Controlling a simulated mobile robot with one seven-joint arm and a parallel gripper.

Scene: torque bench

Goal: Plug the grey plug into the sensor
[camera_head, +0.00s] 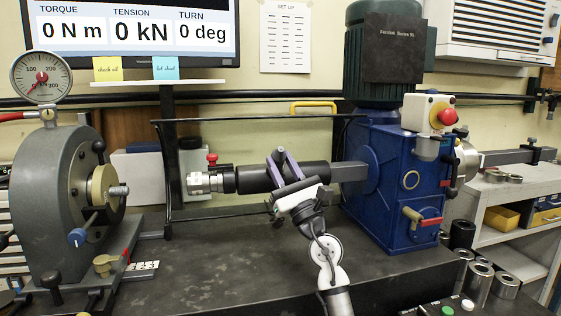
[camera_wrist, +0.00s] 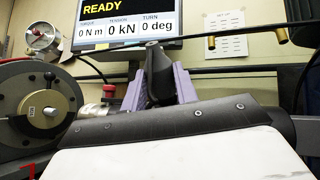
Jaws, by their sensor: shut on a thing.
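My gripper (camera_head: 276,157) has purple fingers and stands in front of the dark horizontal shaft, near its middle. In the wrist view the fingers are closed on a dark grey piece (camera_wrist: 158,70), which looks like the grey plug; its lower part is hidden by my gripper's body. In the head view I cannot make the plug out clearly. The black cylindrical body (camera_head: 252,179), probably the sensor, lies level, with a silver coupling (camera_head: 203,182) at its left end. My gripper covers part of it. I cannot see a socket, or whether the plug touches anything.
A grey machine with a round hub (camera_head: 102,187) and dial gauge (camera_head: 41,77) stands left. A blue gearbox (camera_head: 395,170) stands right. A dark rail (camera_head: 235,119) runs behind, with a yellow handle (camera_head: 313,107).

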